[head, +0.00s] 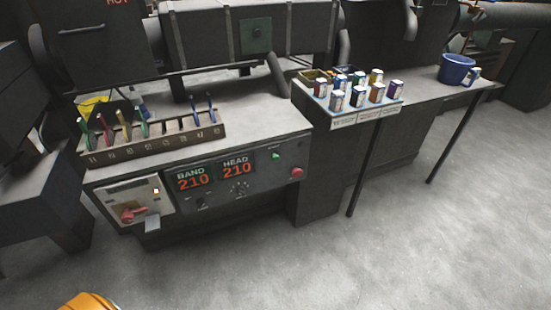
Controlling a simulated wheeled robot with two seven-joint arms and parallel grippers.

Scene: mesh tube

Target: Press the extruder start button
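The extruder control panel (250,184) is on the front face of a grey machine bench, left of centre. A small green button (275,156) sits at its upper right, with a tiny label above it that is too small to read clearly. A larger red button (297,172) is below and to the right of the green one. Two red displays, the BAND display (193,182) and the HEAD display (237,170), both read 210. A round dial (239,188) is under the HEAD display. Neither of my grippers is in view.
A numbered rack (155,142) with several coloured-handled tools stands on the bench. A pale box with a red handle (133,214) is left of the displays. Right, a side table holds a tray of cans (366,112) and a blue bucket (457,69). The floor in front is clear.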

